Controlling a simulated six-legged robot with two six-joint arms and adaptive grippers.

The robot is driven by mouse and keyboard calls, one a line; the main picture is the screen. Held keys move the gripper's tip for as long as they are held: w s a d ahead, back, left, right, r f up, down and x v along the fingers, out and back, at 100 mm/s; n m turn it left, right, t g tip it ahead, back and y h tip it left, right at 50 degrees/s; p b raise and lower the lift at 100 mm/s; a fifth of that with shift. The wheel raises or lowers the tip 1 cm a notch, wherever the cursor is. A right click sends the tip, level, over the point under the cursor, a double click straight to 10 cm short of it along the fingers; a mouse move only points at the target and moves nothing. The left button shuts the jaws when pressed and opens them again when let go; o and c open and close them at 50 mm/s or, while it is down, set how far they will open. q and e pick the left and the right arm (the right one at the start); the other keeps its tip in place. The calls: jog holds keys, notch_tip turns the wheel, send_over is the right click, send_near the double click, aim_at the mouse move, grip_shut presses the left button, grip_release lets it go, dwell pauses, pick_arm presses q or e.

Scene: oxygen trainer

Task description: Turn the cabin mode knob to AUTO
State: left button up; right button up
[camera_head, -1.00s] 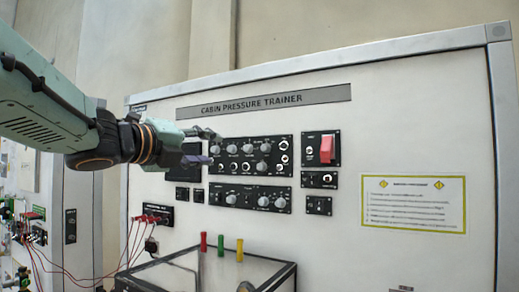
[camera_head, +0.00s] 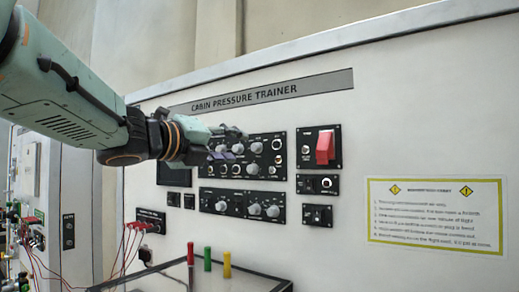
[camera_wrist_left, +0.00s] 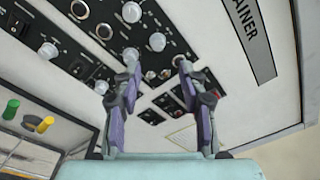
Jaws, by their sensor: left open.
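The upper black control panel (camera_head: 277,153) on the cabin pressure trainer carries several pale round knobs, among them one at its upper right (camera_head: 257,147). Its labels are too small to read, so I cannot tell which knob is the cabin mode knob. My left gripper (camera_head: 232,148) is in front of the panel's left half and hides part of it. In the left wrist view the gripper (camera_wrist_left: 156,60) is open, with its two purple-lined fingers apart and nothing held. A knob (camera_wrist_left: 157,42) shows just beyond the gap, and another knob (camera_wrist_left: 131,54) is by the left fingertip. My right gripper is not in view.
A lower knob panel (camera_head: 243,203) sits below, and a red guarded switch (camera_head: 325,147) is to the right. A glass-topped box (camera_head: 190,279) with red, green and yellow posts stands in front. A yellow-bordered notice (camera_head: 437,213) is on the clear right side.

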aim_at(254, 147)
pick_arm(q)
jog(key=p+x, duration=0.3)
jog(key=x, duration=0.3)
jog(key=shift+w+d+r, duration=0.1)
jog(key=shift+w+r, duration=0.1)
jog(key=shift+w, duration=0.15)
jog(key=shift+w+d+f, duration=0.15)
jog(key=shift+w+d, duration=0.05)
jog(key=shift+w, duration=0.1)
jog(key=shift+w+a, duration=0.15)
jog(key=shift+a, duration=0.4)
jog(key=shift+s, duration=0.25)
jog(key=shift+d, duration=0.15)
jog(key=shift+c, duration=0.8)
jog(key=shift+d, duration=0.4)
jog(key=c, duration=0.3)
jog(key=shift+w, duration=0.15)
jog(key=shift+c, duration=0.7)
jog(key=shift+a, duration=0.2)
grip_shut()
jog(key=shift+d, duration=0.1)
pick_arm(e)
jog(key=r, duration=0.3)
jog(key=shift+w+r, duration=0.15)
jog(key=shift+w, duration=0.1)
